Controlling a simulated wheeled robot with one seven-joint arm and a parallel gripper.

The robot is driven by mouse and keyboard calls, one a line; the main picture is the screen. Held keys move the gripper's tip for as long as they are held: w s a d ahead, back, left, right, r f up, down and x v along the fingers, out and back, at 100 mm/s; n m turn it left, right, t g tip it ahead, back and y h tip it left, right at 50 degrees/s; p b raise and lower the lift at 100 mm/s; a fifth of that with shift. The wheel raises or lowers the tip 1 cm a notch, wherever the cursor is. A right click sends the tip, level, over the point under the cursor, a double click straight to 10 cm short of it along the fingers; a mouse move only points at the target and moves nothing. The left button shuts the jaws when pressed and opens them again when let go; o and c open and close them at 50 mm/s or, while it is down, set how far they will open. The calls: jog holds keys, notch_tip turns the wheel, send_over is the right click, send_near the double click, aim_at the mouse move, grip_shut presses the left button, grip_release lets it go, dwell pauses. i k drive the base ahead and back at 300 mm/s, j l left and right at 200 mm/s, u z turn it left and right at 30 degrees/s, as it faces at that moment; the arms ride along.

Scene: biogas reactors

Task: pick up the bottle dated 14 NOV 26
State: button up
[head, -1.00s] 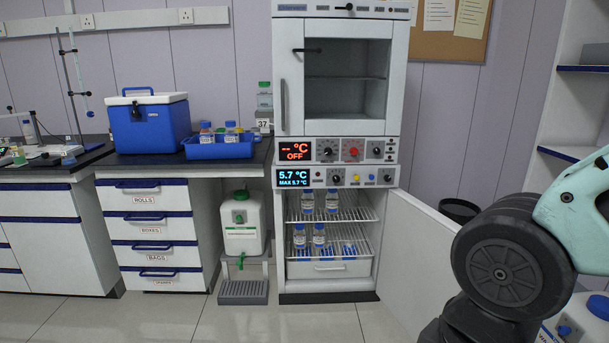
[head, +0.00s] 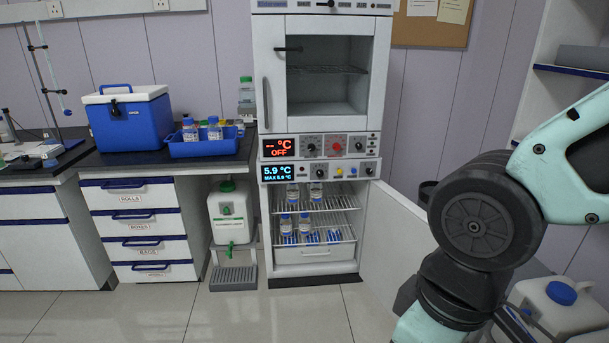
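Two blue-capped bottles (head: 190,131) (head: 214,129) stand in a blue tray (head: 205,148) on the counter. No label date is readable. My gripper is out of view; only my arm shows at the right.
The fridge door (head: 390,232) stands open to the right, near my arm. The fridge display (head: 290,172) reads 5.9 °C. A blue cool box (head: 129,122) is on the counter. A white canister (head: 230,212) stands on a low stand. The floor (head: 260,315) in front is clear.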

aim_at(189, 131)
jog(key=i, duration=1.6)
jog(key=j+u, duration=0.05)
